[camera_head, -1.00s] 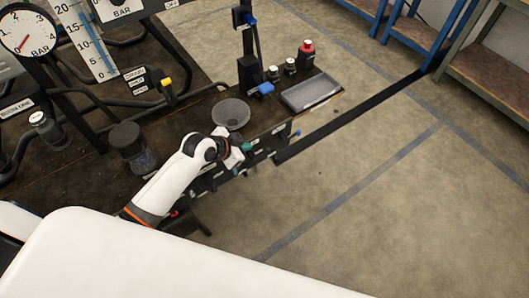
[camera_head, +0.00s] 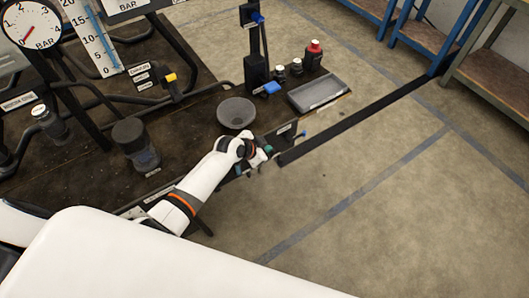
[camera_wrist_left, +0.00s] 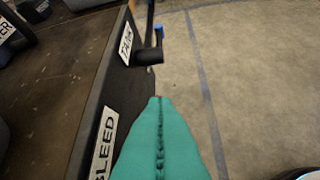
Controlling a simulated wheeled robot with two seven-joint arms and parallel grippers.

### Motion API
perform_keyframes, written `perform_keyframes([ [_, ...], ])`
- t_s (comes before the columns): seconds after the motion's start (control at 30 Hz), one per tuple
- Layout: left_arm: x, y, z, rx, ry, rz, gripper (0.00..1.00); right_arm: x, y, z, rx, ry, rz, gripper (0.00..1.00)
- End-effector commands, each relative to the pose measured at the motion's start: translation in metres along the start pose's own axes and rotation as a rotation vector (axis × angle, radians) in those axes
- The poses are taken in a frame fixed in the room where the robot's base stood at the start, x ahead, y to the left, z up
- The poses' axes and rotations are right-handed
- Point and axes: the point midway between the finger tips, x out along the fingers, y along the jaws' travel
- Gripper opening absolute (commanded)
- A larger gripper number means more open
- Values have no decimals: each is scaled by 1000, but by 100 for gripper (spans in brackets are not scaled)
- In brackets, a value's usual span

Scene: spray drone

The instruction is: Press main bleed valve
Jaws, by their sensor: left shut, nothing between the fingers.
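A white label reading BLEED (camera_wrist_left: 104,145) is on the dark front panel (camera_wrist_left: 130,95) of the bench in the left wrist view. The bleed valve itself cannot be made out; my gripper may hide it. My left gripper (camera_head: 266,151) is at the bench's front edge in the head view. Its teal fingers (camera_wrist_left: 160,102) are shut together with nothing between them, just right of the BLEED label in the left wrist view. Whether they touch anything is unclear. My right gripper is not in view.
A black fitting (camera_wrist_left: 150,56) sticks out of the panel beyond my fingertips, beside another label. A blue handle (camera_head: 304,134) is at the panel's right end. A round grey bowl (camera_head: 236,112) and a grey tray (camera_head: 318,93) are on the bench. Open floor (camera_head: 400,200) lies right.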

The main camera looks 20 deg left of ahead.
Motion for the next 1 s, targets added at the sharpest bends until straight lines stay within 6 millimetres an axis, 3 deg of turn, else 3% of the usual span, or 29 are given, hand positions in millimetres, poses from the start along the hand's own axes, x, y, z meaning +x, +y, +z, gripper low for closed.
perform_keyframes([
  [0.23, 15, 0, -15, 0, -1, 1, 0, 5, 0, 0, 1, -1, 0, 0],
  [1.0, 18, 0, -15, 8, 63, -9, 0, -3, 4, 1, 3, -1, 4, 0],
])
